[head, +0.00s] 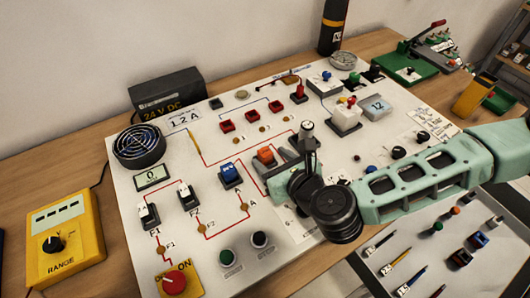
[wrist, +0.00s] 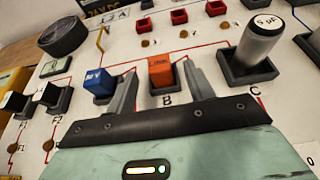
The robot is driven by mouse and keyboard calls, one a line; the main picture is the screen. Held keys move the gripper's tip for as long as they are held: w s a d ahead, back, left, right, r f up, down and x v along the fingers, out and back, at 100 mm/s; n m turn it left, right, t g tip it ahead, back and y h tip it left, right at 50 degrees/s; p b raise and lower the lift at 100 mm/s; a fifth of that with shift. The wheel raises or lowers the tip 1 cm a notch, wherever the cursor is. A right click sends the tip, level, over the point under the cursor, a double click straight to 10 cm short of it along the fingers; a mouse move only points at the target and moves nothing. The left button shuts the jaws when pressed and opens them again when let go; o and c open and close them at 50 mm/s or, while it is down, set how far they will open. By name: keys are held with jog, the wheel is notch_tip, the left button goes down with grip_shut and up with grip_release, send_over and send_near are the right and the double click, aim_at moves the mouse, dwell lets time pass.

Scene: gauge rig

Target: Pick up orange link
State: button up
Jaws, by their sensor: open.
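The orange link (head: 266,155) stands in a dark socket on the white panel. In the wrist view the orange link (wrist: 160,70) sits above the letter B, between the two grey fingers of my gripper (wrist: 159,80). My gripper is open, with one finger on each side of the link and a gap showing at each side. I cannot tell how far down the fingers reach along it. In the head view my gripper (head: 283,166) is beside the link, and my wrist hides part of the panel to its right.
A blue link (wrist: 98,82) stands close outside the left finger. A grey 5 µF cylinder (wrist: 262,42) stands in a socket to the right. The blue link also shows in the head view (head: 231,174). Red sockets (head: 252,115) lie behind, and a red ON knob (head: 174,283) is in front.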

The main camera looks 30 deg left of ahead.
aim_at(262, 150)
jog(key=shift+p+x, duration=1.1)
jog(key=shift+x, duration=1.7)
jog(key=shift+a+r, duration=0.1)
jog(key=shift+r, duration=0.05)
jog(key=shift+c, duration=0.3)
jog(key=c, duration=1)
